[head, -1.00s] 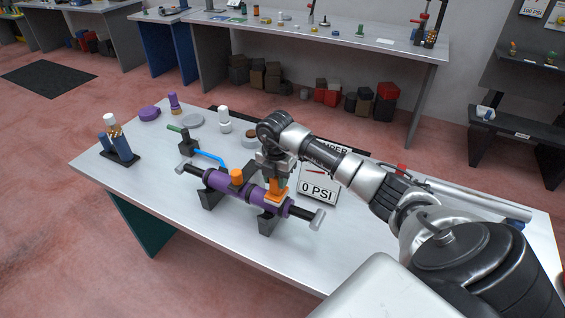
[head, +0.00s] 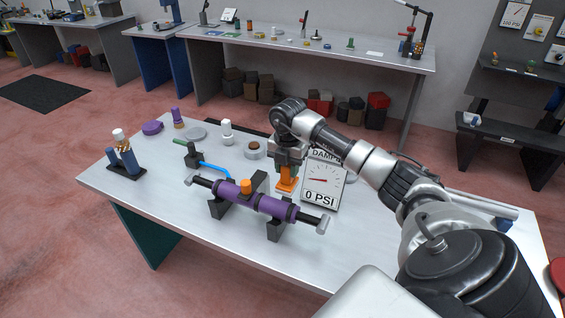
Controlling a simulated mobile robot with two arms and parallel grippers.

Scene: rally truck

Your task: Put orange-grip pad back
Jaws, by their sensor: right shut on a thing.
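The orange-grip pad (head: 287,184) is held in my right gripper (head: 289,166), which is shut on its upper part and points down. The pad is just behind the right half of the purple damper cylinder (head: 270,206) and left of the 0 PSI gauge board (head: 322,182). I cannot tell whether its underside touches the table. The purple cylinder lies across dark cradle blocks (head: 219,208), with an orange knob (head: 246,186) on top near its middle. My left gripper is out of view.
The workbench (head: 165,198) also carries a blue-handled tool (head: 213,170), a round tin (head: 254,150), a white bottle (head: 226,130), a grey disc (head: 196,134), a purple puck (head: 152,127) and a bottle stand (head: 124,160). The front right of the bench is clear.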

